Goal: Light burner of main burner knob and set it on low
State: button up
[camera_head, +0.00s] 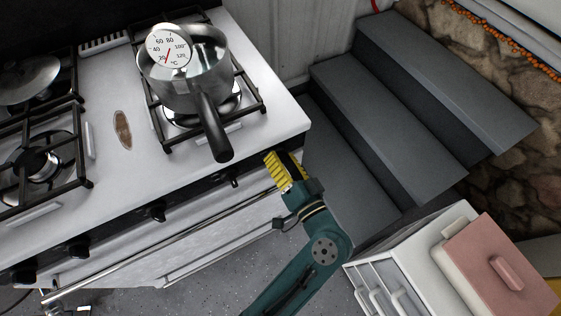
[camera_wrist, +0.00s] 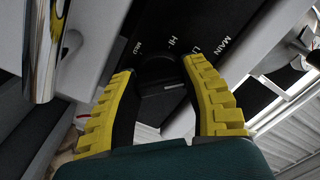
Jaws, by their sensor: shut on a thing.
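The main burner knob (camera_wrist: 157,73) is black and round, on the dark control panel, with MAIN, HI and MED printed around it in the wrist view. My gripper (camera_wrist: 160,69) has its yellow ribbed fingers on either side of this knob, shut on it. In the head view my gripper (camera_head: 280,160) is at the right end of the stove's front, and the held knob is hidden there. A steel saucepan (camera_head: 185,82) with a dial thermometer stands on the right burner (camera_head: 180,119), its black handle pointing to the front. No flame is visible; the pan covers most of the burner.
Other black knobs (camera_head: 155,212) line the stove front to the left. A metal rail (camera_head: 190,238) runs below them and shows close by in the wrist view (camera_wrist: 42,50). Grey steps (camera_head: 400,95) are to the right. A white drawer unit (camera_head: 415,250) stands at the lower right.

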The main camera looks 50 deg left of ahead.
jog(key=shift+f+n+b, duration=0.1)
jog(key=shift+n+b, duration=0.55)
jog(key=shift+n, duration=0.15)
jog(key=o, duration=0.9)
jog(key=d, duration=0.4)
jog(key=s+d, duration=0.1)
jog(key=d, duration=0.2)
jog(key=s+d, duration=0.1)
jog(key=d, duration=0.3)
jog(key=shift+s+d, duration=0.1)
jog(key=shift+d, duration=0.25)
